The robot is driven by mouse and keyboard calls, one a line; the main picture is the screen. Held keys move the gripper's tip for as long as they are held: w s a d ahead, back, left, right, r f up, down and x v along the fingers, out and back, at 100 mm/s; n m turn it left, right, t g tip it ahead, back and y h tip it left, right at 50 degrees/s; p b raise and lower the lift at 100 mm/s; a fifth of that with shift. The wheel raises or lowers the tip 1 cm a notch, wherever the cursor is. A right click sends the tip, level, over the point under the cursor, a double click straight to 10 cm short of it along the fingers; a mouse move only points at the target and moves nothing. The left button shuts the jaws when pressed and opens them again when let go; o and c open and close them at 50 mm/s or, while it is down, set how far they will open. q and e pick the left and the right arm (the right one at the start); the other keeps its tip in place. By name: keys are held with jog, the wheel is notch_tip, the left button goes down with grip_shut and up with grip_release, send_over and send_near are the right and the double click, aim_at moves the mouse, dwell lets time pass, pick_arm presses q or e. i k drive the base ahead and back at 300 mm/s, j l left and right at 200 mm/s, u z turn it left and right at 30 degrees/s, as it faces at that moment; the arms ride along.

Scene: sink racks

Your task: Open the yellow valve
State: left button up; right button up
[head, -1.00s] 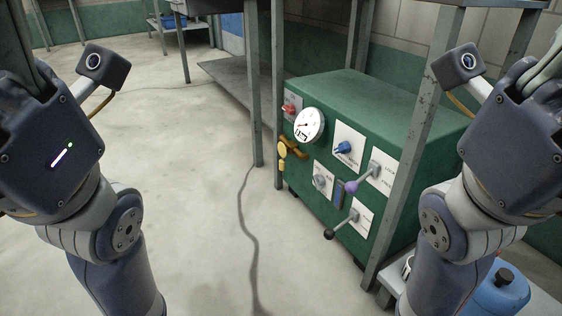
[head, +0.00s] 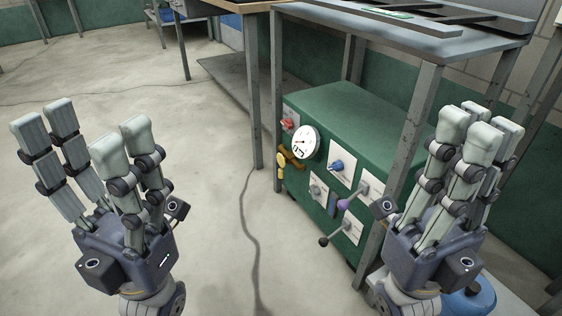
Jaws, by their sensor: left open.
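The yellow valve (head: 281,160) is on the left side of the green machine's front, just below and left of the round white gauge (head: 304,142). Its handle looks small, and I cannot tell how far it is turned. My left gripper (head: 88,132) is at the left with its fingers pointing up, open and empty, well away from the valve. My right gripper (head: 478,122) is at the right with its fingers up, in front of the frame beside the machine. Its fingers overlap in this view, so their opening is unclear. Neither gripper touches the valve.
The green machine (head: 350,110) stands under a metal table (head: 400,38) with grey legs. Its front also has a red knob (head: 288,124), a blue knob (head: 336,165), a purple-tipped lever (head: 343,204) and a black-tipped lever (head: 323,241). A cable crosses the clear floor.

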aim_at(281, 169)
jog(key=i+z, duration=0.1)
jog(key=z, duration=1.1)
jog(key=i+j+z, duration=0.1)
jog(key=j+z, duration=0.75)
jog(key=j, duration=0.3)
jog(key=j+z, duration=0.45)
jog(key=j, duration=0.15)
jog(key=k+j+z, duration=0.15)
jog(key=j+z, duration=0.25)
jog(key=j, duration=0.15)
jog(key=k+j, duration=0.15)
jog(key=j, duration=0.25)
jog(key=k+j, duration=0.1)
jog(key=j, duration=0.35)
jog(key=k+j+z, duration=0.1)
jog(key=j, duration=0.3)
jog(key=k+j, duration=0.2)
jog(key=j, duration=0.2)
jog(key=k+j+z, duration=0.1)
jog(key=j, duration=0.3)
jog(key=k+j, duration=0.2)
jog(key=j, duration=0.2)
jog(key=k+j, duration=0.15)
jog(key=j, duration=0.25)
jog(key=k+j+z, duration=0.1)
jog(key=j, duration=0.3)
jog(key=k, duration=0.05)
